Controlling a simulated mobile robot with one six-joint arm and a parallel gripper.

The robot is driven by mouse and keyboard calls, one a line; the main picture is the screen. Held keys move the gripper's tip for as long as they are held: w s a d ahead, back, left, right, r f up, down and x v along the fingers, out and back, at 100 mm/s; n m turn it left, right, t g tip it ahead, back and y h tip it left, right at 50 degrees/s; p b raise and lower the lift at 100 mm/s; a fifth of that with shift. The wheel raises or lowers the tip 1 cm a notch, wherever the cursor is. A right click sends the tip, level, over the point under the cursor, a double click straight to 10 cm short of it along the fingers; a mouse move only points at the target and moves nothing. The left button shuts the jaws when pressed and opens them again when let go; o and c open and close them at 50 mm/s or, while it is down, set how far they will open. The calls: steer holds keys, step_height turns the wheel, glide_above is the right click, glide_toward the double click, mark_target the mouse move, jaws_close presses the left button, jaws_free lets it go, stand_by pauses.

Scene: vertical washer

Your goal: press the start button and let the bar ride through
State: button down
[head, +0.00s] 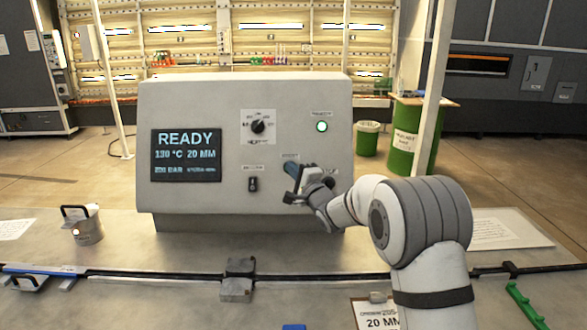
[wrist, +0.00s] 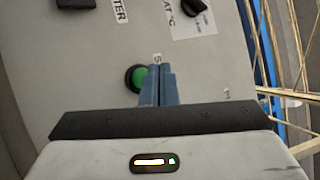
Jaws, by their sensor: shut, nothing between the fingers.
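The start button is a green round button in a dark ring (wrist: 136,77), seen in the wrist view on the grey control panel (head: 210,110). In the head view my gripper hides it. My gripper (head: 288,166) is shut and empty, its blue fingertips (wrist: 158,72) over or just beside the button's right edge; I cannot tell whether they touch it. The panel's display (head: 186,155) reads READY, 130 °C, 20 MM and 250 BAR. A green lamp (head: 321,127) is lit at upper right. I cannot make out the bar for certain.
A rotary knob (head: 258,126) and a small black switch (head: 253,184) sit left of my gripper. A dark rail (head: 160,275) with a grey block (head: 238,280) crosses the front. Papers lie at right (head: 495,232).

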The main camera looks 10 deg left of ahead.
steer(key=shift+w+a+f, duration=0.15)
steer(key=shift+w+f, duration=0.2)
steer(key=shift+w, duration=0.3)
steer(key=shift+f, duration=0.1)
stand_by(1.6)
steer(key=shift+w+a, duration=0.1)
steer(key=shift+w, duration=0.1)
steer(key=shift+w+a+f, duration=0.1)
steer(key=shift+w+f, duration=0.2)
steer(key=shift+w, duration=0.15)
stand_by(0.8)
steer(key=shift+s, duration=0.1)
steer(key=shift+s+d+r+b, duration=0.2)
steer(key=shift+s+r+b, duration=0.25)
steer(key=shift+s, duration=0.25)
